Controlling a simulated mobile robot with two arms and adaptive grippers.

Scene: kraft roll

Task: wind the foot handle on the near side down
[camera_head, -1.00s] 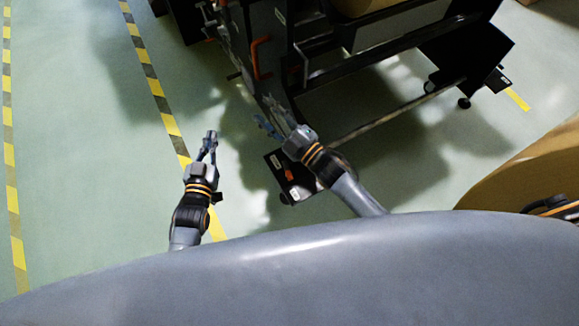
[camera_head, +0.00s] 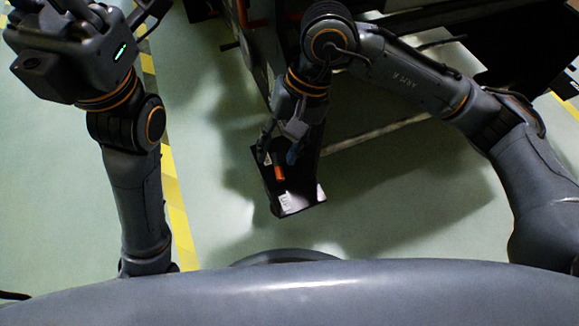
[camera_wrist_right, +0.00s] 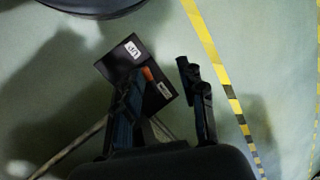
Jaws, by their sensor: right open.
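The foot handle (camera_head: 279,173) is a small orange-red lever on the black foot box at the near end of the stand. It also shows in the right wrist view (camera_wrist_right: 147,74), partly hidden, beside a white label reading UP (camera_wrist_right: 131,50). My right gripper (camera_head: 279,149) points down over the box, its fingers apart and empty, with the handle just below and between them in the head view. In the wrist view the handle lies nearer the left finger of the gripper (camera_wrist_right: 161,77). My left gripper (camera_head: 65,40) is raised at the upper left, its fingertips cut off.
The dark stand frame (camera_head: 258,60) rises behind the foot box, with a long bar (camera_head: 375,132) running right. Yellow-black floor tape (camera_head: 183,235) runs along the left. The green floor (camera_head: 400,225) near the box is clear.

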